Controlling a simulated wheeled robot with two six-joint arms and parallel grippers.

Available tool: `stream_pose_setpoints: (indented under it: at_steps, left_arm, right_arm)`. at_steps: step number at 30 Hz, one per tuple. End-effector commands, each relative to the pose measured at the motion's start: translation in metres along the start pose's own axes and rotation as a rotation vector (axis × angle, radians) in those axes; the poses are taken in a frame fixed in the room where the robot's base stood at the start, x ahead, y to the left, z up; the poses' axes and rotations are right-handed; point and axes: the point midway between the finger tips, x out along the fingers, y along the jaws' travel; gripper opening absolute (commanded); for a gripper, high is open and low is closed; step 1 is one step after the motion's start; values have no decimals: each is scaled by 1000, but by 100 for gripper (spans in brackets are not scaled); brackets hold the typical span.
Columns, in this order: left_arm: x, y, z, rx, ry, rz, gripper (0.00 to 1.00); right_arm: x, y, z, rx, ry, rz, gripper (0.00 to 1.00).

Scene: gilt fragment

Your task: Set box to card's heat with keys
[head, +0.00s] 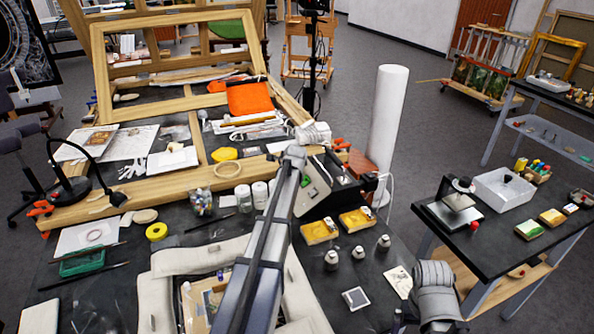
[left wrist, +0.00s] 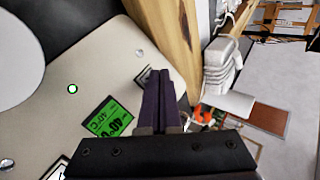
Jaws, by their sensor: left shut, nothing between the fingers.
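The box (head: 316,187) stands on the bench behind my left arm, its pale panel with a small green display facing left. In the left wrist view the panel (left wrist: 75,65) fills the left side. Its green display (left wrist: 108,117) shows 40°C in small digits above a larger line, partly covered by my gripper, that seems to start with 40. A small round light (left wrist: 72,89) is lit near it. My left gripper (left wrist: 160,76) is shut and empty in front of the panel; I cannot tell whether it touches. A pale printed card (head: 399,281) lies at the right; its writing is too small to read. My right gripper is out of view.
Two yellow-topped blocks (head: 320,231) (head: 356,220) and small bottles (head: 332,260) stand before the box. A tall white roll (head: 388,125) rises behind it. A wooden frame (head: 97,75) is at the back left. A side table (head: 480,248) stands at the right.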

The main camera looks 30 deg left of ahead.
Motion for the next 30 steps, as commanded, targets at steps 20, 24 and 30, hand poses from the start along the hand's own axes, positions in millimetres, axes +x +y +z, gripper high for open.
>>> stream_pose_setpoints:
  at_steps: [20,24,30]
  left_arm:
    - [5,4,-4,0,0,0,0]
    - [7,5,-5,0,0,0,0]
    - [7,5,-5,0,0,0,0]
  right_arm:
    - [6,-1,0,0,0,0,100]
    - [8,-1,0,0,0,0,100]
    - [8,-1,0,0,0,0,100]
